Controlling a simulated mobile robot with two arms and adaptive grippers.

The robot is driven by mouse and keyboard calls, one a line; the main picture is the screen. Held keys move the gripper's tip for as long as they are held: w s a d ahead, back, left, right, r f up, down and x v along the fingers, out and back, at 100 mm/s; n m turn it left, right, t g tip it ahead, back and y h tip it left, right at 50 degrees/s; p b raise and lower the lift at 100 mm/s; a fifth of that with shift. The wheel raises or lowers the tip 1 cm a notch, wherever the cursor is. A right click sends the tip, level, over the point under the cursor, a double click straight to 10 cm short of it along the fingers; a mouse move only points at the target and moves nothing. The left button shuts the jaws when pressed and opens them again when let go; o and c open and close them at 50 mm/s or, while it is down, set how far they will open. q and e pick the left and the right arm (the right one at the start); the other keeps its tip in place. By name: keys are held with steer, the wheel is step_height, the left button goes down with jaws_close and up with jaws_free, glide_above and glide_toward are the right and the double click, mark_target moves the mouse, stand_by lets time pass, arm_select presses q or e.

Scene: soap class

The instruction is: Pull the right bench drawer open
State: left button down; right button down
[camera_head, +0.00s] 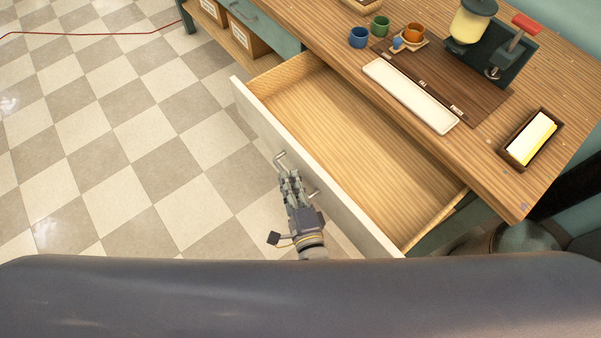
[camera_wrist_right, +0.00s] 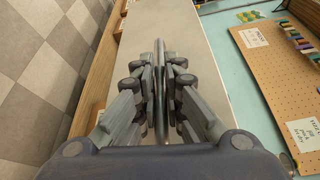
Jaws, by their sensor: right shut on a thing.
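The right bench drawer (camera_head: 340,150) stands pulled well out from the wooden bench (camera_head: 390,35). Its inside is bare wood and empty. Its pale front panel (camera_head: 335,195) faces the tiled floor. My right gripper (camera_head: 286,172) is at the outer side of this panel, shut on the metal bar handle (camera_head: 281,158). In the right wrist view the handle (camera_wrist_right: 160,60) runs between the two closed fingers (camera_wrist_right: 160,85), with the pale panel behind it. My left gripper is in neither view.
A left drawer with a teal front (camera_head: 260,25) is shut. Cardboard boxes (camera_head: 245,38) sit on a low shelf. The bench top holds cups (camera_head: 380,25), a white tray (camera_head: 410,95), a press (camera_head: 500,50) and a dark box with a yellow-white block (camera_head: 532,136).

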steer(key=shift+s+a, duration=0.1)
steer(key=c, duration=1.7)
jaws_free()
steer(key=v, duration=1.2)
